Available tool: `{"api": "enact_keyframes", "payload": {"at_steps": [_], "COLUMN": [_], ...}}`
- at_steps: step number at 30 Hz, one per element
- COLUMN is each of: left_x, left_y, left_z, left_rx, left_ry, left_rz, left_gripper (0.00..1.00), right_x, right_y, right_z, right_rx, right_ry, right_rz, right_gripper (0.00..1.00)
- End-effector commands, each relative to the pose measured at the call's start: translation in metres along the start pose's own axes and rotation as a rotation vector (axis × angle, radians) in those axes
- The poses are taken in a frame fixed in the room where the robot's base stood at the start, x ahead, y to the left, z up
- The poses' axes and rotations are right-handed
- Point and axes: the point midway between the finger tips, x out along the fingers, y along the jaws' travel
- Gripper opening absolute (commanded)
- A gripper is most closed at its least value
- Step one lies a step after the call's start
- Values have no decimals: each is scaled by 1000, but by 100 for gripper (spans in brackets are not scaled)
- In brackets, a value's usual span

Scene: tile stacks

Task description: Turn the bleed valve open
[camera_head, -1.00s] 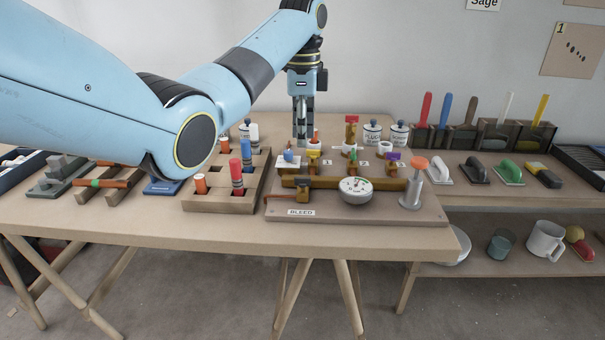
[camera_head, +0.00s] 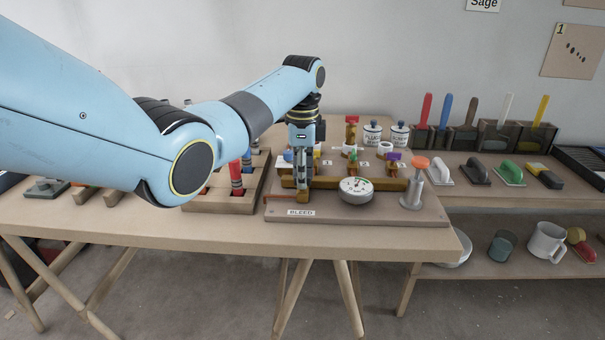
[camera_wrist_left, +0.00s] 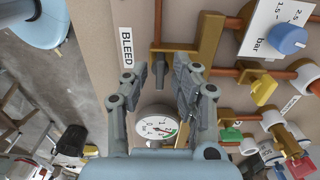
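The bleed valve shows in the left wrist view as a small dark grey handle (camera_wrist_left: 160,72) at the end of a brass fitting (camera_wrist_left: 200,35), near the white BLEED label (camera_wrist_left: 127,47). My left gripper (camera_wrist_left: 157,78) points down with its fingers apart, one on each side of the handle. I see a gap beside the handle and no clear contact. In the head view my left gripper (camera_head: 302,190) is low over the front left of the valve board (camera_head: 350,213), just behind the BLEED label (camera_head: 300,212), and hides the handle. My right gripper is not in view.
A round pressure gauge (camera_head: 356,190) stands to the right of the gripper. Behind are a yellow valve handle (camera_wrist_left: 263,90), a green one (camera_wrist_left: 231,135) and a blue knob (camera_wrist_left: 287,39). An orange-topped post (camera_head: 412,185) stands at the board's right.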

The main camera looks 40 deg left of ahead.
Motion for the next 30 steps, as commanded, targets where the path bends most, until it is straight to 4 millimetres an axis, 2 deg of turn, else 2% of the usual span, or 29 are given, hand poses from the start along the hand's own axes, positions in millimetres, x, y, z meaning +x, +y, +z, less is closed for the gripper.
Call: {"api": "enact_keyframes", "payload": {"at_steps": [1,5,6,19,30], "left_x": [0,0,0,-2,-5], "left_y": [0,0,0,0,0], "left_z": [0,0,0,0,0], "left_rx": [0,0,0,-33,-270], "left_ry": [0,0,0,0,0], "left_rz": [0,0,0,1,3], "left_gripper": [19,2,0,0,0], "right_x": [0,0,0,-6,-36], "right_y": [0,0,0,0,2], "right_z": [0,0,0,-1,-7], "right_rx": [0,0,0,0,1], "right_ry": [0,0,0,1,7], "right_rz": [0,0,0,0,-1], "right_gripper": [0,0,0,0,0]}}
